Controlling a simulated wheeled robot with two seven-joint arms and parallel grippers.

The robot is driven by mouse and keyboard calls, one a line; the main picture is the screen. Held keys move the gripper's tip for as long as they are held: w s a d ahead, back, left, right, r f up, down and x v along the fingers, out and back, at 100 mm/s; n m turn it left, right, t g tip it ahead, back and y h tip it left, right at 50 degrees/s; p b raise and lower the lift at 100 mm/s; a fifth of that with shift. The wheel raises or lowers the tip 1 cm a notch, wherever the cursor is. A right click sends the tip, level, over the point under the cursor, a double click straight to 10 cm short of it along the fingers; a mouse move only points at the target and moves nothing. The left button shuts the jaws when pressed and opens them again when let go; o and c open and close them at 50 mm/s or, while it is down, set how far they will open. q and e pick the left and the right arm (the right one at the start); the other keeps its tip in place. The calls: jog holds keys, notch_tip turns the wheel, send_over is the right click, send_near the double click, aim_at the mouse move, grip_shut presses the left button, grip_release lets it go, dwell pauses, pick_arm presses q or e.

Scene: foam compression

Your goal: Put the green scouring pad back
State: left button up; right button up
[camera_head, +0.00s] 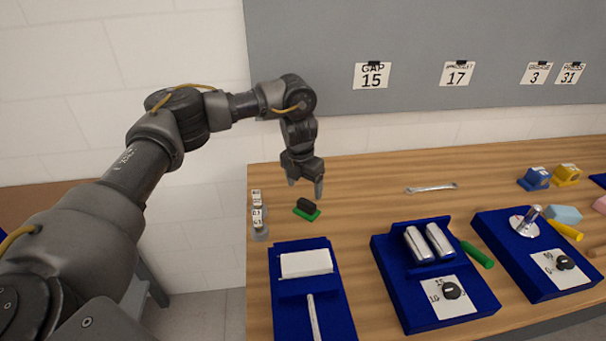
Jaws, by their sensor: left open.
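A small green pad with a dark block on top, which looks like the green scouring pad (314,216), lies on the wooden table near its back left. My left gripper (305,188) points down above and slightly behind it in the picture, with its fingers apart and nothing between them. The fingers look clear of the pad, but the exact height gap is hard to tell. My right gripper is not in view.
Small labelled weights (259,228) stand just left of the pad. A blue tray with a white block (306,263) lies in front, and a blue roller station (395,296) is to its right. A wrench (432,188) lies behind. The table between pad and wrench is clear.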

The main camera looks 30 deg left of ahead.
aim_at(303, 204)
pick_arm(q)
jog(key=r, duration=0.4)
jog(key=shift+s+r, duration=0.3)
jog(key=shift+r, duration=0.1)
